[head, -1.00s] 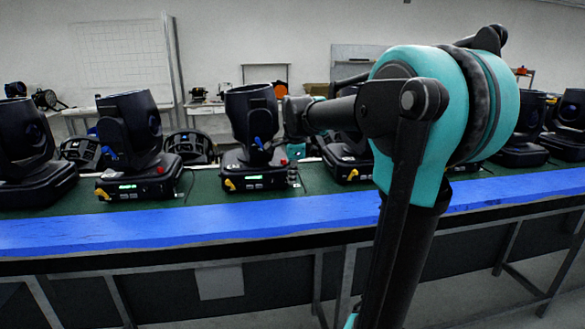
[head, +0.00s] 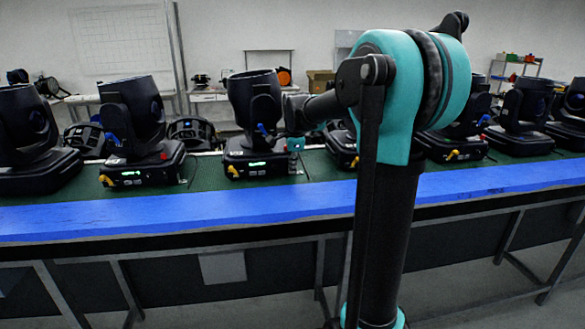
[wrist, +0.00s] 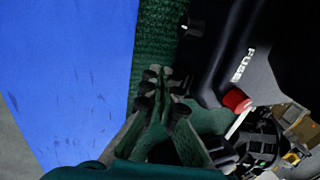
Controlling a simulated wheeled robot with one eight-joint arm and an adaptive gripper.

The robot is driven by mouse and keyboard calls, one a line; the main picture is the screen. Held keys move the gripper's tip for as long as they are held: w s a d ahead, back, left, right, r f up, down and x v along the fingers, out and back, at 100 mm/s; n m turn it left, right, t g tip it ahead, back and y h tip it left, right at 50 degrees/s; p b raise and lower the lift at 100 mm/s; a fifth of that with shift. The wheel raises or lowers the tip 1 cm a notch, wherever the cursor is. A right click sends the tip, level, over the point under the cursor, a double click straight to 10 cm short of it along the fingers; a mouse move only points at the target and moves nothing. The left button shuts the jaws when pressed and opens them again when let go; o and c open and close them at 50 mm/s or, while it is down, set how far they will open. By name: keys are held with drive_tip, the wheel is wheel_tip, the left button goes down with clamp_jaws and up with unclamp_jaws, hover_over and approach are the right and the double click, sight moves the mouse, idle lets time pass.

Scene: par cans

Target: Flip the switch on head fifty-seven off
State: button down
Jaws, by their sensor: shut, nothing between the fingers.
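Several black moving heads stand on the bench; I cannot read a number on any, so I cannot tell which is fifty-seven. The moving head (head: 245,160) nearest my gripper has a lit green display on its base. My gripper (wrist: 162,84) is shut and empty, with its fingertips over the green mat beside a black base (wrist: 250,55). In the wrist view that base carries the word FUSE and a red cap (wrist: 236,100). In the head view my gripper is small beside the base's right side. I cannot make out the switch clearly.
Another moving head (head: 140,160) stands to the left, with more at both sides. A green mat (head: 212,172) and a blue strip (head: 150,212) run along the bench front. Brassy connectors and dark cables (wrist: 290,125) lie close to the fingers.

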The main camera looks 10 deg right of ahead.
drive_tip(key=shift+w+f+t, duration=0.15)
drive_tip(key=shift+w+t, duration=0.05)
drive_tip(key=shift+t, duration=0.4)
drive_tip(key=shift+w, duration=0.1)
drive_tip(key=shift+r, duration=0.85)
